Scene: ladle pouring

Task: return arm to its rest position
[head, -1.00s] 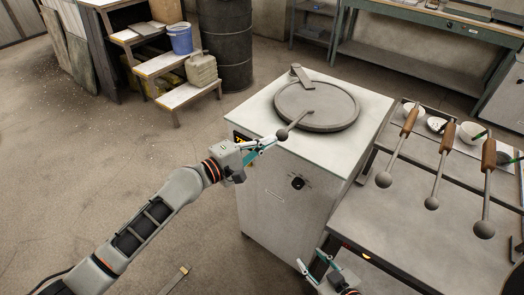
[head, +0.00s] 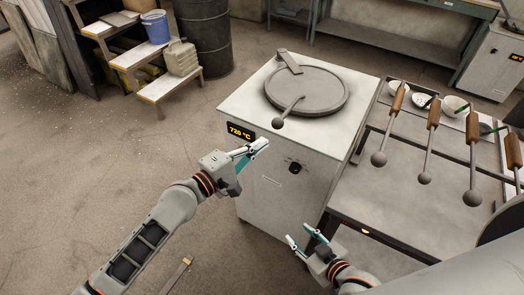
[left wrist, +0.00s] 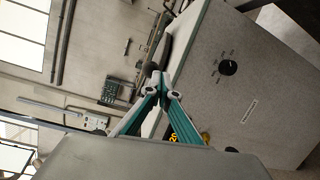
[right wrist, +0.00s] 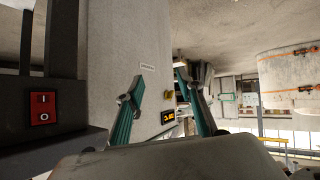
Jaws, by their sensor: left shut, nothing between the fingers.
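My left gripper (head: 262,146) is in front of the white furnace cabinet (head: 290,190), just below its top edge, and is shut and empty. In the left wrist view its fingertips (left wrist: 162,84) meet, with the furnace side close by. My right gripper (head: 297,233) is low between the furnace and the work table (head: 400,205). It is open and empty, and its fingers also show apart in the right wrist view (right wrist: 155,88). A round grey lid (head: 306,90) lies on the furnace top with a ball-ended rod over it. The furnace display reads 720 °C.
Several ladles with wooden handles (head: 433,112) stand over the work table at right. White bowls (head: 455,106) sit behind them. Wooden steps (head: 165,85) with a blue bucket (head: 156,26) and a canister (head: 183,57) are at the back left. The floor (head: 90,180) at left is clear.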

